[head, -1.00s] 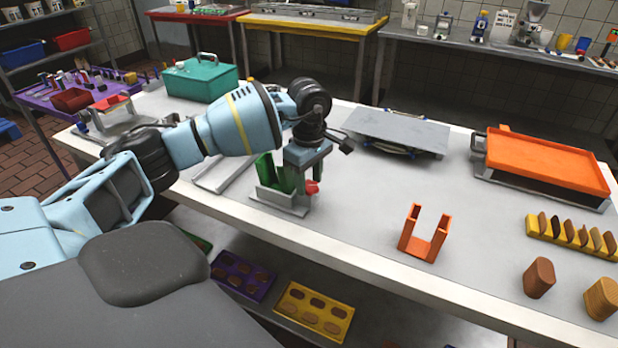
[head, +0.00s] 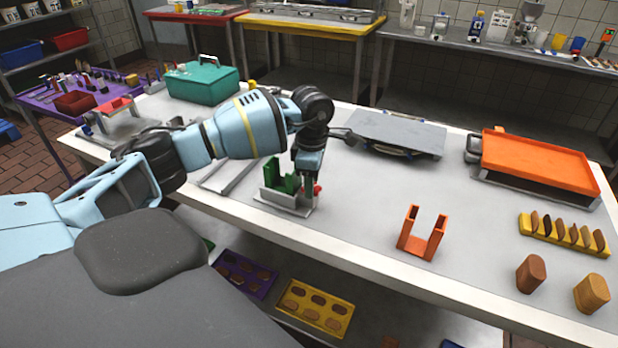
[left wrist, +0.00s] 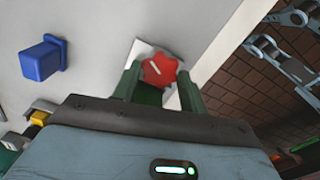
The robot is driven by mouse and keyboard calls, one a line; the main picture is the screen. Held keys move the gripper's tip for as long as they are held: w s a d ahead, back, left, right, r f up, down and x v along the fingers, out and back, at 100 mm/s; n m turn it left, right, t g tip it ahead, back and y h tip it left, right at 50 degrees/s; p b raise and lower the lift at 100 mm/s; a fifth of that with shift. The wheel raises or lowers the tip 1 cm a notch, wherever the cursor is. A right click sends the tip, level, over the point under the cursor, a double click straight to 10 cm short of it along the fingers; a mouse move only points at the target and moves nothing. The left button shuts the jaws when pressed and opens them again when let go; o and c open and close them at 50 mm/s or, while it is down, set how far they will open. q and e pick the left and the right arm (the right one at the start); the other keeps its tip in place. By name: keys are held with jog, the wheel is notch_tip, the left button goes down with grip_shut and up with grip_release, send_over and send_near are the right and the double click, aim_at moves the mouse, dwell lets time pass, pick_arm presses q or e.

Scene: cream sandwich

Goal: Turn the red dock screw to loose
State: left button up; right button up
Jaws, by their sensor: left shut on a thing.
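The red dock screw (left wrist: 159,69) is a lobed knob with a pale line across its face, seen in the left wrist view. It sits between the two fingers of my left gripper (left wrist: 158,84), which is shut on it. In the head view, my left gripper (head: 306,186) points down at the right side of the dock (head: 285,202), a grey base with a green upright holder (head: 279,178). Only a small red part of the screw (head: 317,189) shows there beside the gripper. My right gripper is not in view.
An orange forked stand (head: 422,236) is right of the dock. A grey plate (head: 398,132) and an orange tray (head: 540,160) lie farther back. A teal box (head: 202,80) stands behind my left arm. A blue block (left wrist: 42,60) shows in the left wrist view.

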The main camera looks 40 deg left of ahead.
pick_arm(q)
jog(key=shift+n+p, duration=0.5)
jog(key=shift+n, duration=1.1)
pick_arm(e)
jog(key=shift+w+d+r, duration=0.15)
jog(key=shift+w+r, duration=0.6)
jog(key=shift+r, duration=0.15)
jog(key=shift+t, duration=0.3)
pick_arm(q)
jog(key=o, duration=1)
jog(key=shift+c, duration=0.2)
jog(key=shift+r, duration=3.9)
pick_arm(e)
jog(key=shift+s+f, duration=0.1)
